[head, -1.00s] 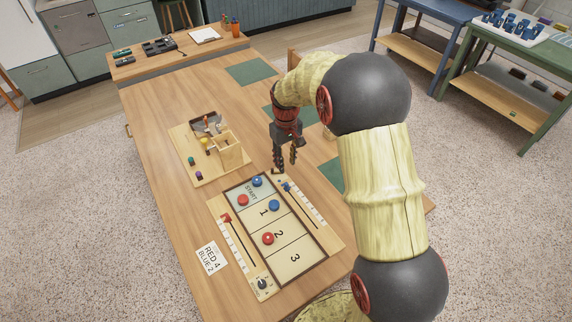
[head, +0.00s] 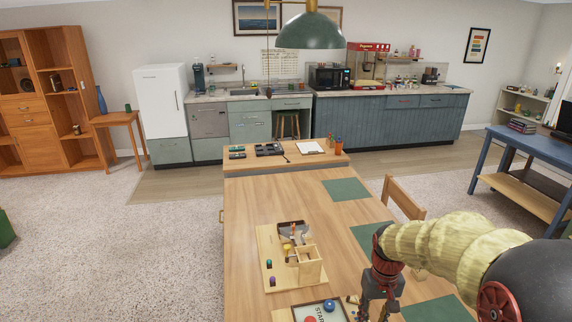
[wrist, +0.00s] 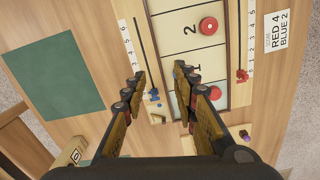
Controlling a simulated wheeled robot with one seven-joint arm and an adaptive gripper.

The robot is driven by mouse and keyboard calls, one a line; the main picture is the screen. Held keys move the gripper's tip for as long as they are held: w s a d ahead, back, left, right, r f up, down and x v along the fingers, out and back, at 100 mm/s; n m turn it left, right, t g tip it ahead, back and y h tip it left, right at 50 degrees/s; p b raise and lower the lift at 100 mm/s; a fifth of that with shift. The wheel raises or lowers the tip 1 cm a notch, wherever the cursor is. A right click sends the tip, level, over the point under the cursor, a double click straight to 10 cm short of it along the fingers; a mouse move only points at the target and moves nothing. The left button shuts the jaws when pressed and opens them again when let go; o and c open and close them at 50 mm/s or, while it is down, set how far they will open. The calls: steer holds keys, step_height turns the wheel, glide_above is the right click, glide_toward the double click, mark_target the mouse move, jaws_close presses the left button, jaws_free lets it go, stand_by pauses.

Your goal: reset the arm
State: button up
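My gripper (head: 379,300) hangs at the end of my yellow arm at the lower right of the head view, over the wooden table (head: 250,215). In the wrist view its two fingers (wrist: 155,88) stand apart with nothing between them. Beyond the fingertips lies the shuffleboard-like game board (wrist: 187,20), with a red puck (wrist: 208,25) by the 2 and another red puck at the START end. In the head view only the board's START end (head: 318,313) with a blue puck (head: 329,305) shows; the rest is cut off.
A wooden tray with small parts (head: 268,250) stands left of my gripper. Green mats (head: 346,189) lie along the table's right side, with a chair (head: 403,198) beside it. A score card (wrist: 281,30) reads RED 4, BLUE 2. Carpet is clear left of the table.

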steer(key=s+a+r+t, duration=0.2)
steer(key=s+r+t, duration=0.1)
steer(key=s+r, duration=0.6)
steer(key=s+a+r+t, duration=0.2)
steer(key=s+r+t, duration=0.1)
steer(key=s+r, duration=0.6)
steer(key=shift+s+a, duration=0.2)
steer(key=shift+s, duration=0.55)
steer(key=shift+f, duration=0.2)
